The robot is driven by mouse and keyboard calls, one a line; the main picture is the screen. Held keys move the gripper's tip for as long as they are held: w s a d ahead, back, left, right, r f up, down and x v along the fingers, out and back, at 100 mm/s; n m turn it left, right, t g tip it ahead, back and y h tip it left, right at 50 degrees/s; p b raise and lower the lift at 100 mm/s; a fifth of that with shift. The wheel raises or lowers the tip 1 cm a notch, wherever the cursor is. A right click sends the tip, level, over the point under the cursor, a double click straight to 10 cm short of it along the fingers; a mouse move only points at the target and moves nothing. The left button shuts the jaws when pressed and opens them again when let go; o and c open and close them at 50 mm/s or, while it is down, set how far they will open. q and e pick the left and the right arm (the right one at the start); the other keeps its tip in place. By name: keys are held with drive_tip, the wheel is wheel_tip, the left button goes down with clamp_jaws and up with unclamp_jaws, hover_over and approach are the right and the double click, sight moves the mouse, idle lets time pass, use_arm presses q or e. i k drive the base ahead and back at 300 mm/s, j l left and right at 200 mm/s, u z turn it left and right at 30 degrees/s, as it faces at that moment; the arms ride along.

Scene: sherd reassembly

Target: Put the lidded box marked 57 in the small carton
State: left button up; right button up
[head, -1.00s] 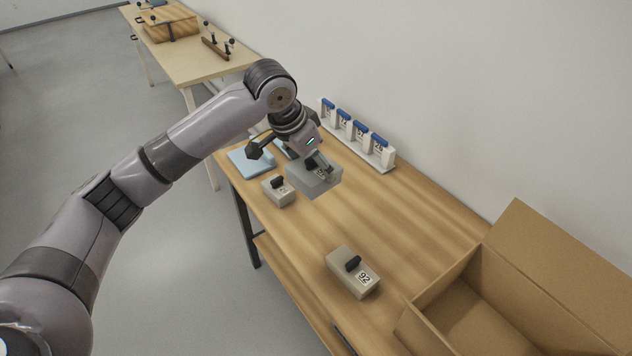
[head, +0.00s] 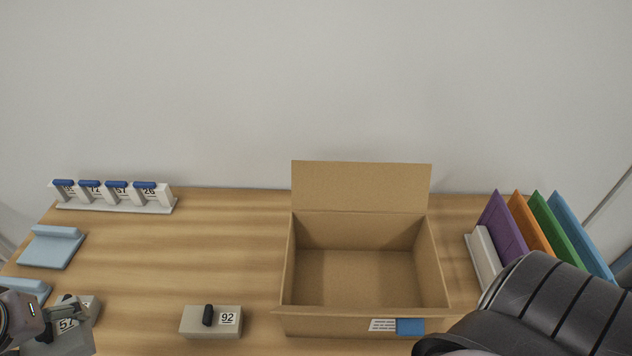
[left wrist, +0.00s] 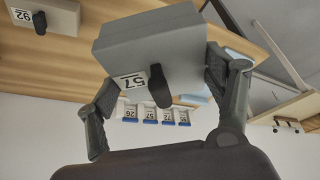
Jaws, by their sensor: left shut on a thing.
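The grey lidded box marked 57 (head: 72,342) is at the lower left of the head view. My left gripper (head: 62,322) is shut on it, and part of the box is cut off by the picture edge. In the left wrist view the box (left wrist: 150,36) sits between the two fingers, with its black handle and 57 label towards the camera. The small carton (head: 362,316) stands open and empty on the table, its back flap up and a white and blue label on its front. My right gripper is out of view; only my right arm shows at lower right.
A grey box marked 92 (head: 197,322) lies between the held box and the carton. A rack of numbered tags with blue tops (head: 118,206) and light blue pieces (head: 52,252) are at left. Coloured upright panels (head: 507,232) stand right of the carton. The table behind box 92 is clear.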

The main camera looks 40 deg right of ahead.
sight(329, 288)
drive_tip(key=i+j+z, duration=0.15)
drive_tip(key=j+z, duration=0.3)
drive_tip(key=i+j+z, duration=0.1)
drive_tip(key=j+z, duration=0.15)
drive_tip(key=z, duration=1.7)
